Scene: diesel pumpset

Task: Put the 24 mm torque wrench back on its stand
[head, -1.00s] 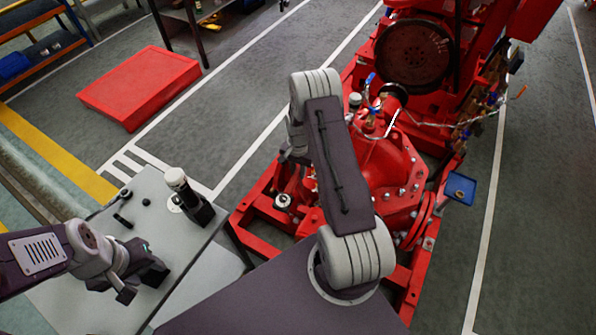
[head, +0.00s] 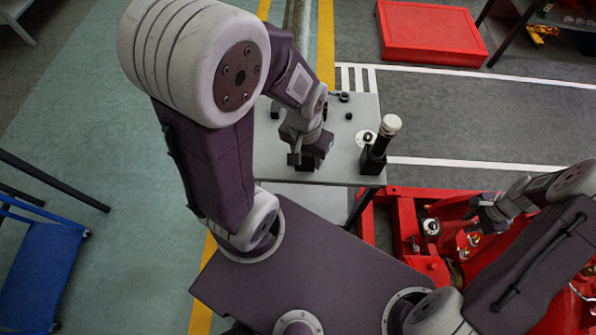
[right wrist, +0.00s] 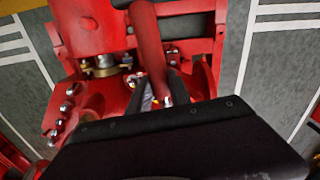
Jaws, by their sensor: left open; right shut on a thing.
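No torque wrench is plain to make out in these views. My right gripper (head: 482,208) is over the red pumpset. In the right wrist view its dark fingers (right wrist: 160,98) are shut at the lower end of a red bar (right wrist: 147,45). I cannot tell whether this bar is the wrench; my gripper hides its lower end. A dark upright holder (head: 372,162) stands on the grey table's right edge, with a white-topped dark cylinder (head: 390,126) upright in it; I cannot tell whether it is the wrench's stand. My left gripper (head: 308,161) is open and empty over the table.
The grey table (head: 275,150) also carries small dark parts (head: 344,97). The red pumpset frame (head: 405,225) lies right of the table. A red platform (head: 430,32) is on the floor behind, and a blue cart (head: 40,265) at the left. Floor between table and platform is clear.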

